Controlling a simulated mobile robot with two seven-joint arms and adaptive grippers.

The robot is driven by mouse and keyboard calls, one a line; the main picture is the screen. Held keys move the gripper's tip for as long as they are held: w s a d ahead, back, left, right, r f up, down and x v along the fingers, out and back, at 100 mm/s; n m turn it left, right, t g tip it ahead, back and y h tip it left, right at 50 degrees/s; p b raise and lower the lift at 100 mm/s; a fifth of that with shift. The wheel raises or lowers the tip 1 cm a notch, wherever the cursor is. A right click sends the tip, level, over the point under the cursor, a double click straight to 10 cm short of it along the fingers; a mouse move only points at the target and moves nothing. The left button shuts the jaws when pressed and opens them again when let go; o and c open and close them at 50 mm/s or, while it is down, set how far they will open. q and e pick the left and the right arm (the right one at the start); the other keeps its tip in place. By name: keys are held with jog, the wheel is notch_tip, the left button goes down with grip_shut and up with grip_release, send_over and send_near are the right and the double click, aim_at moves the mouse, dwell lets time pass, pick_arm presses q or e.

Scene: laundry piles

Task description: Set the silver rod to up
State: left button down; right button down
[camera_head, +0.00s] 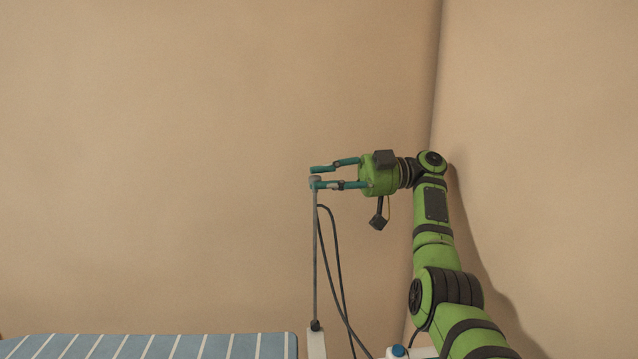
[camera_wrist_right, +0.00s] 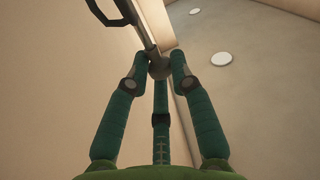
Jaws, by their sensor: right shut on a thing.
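The silver rod (camera_head: 316,255) stands upright, rising from a white post (camera_head: 316,345) at the bottom of the head view to a knobbed top end. My right gripper (camera_head: 315,177) reaches in from the right with its teal fingers around that top end. In the right wrist view, the rod's rounded end (camera_wrist_right: 159,66) sits between the fingertips of my right gripper (camera_wrist_right: 160,62), which is shut on it. The rod runs away to the upper left there. My left gripper is in neither view.
A blue-and-white striped surface (camera_head: 150,346) lies at the bottom left, left of the post. Dark cables (camera_head: 338,260) hang just right of the rod. A blue knob (camera_head: 398,351) shows at the bottom edge. Bare walls (camera_head: 180,150) stand behind; the air left of the rod is clear.

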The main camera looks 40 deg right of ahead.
jog(key=c, duration=1.1)
grip_release()
jog(key=shift+s+d, duration=0.2)
jog(key=shift+d, duration=0.05)
jog(key=shift+r, duration=0.1)
notch_tip(320, 180, up, 10)
jog(key=shift+s+f, duration=0.1)
jog(key=shift+f, duration=0.15)
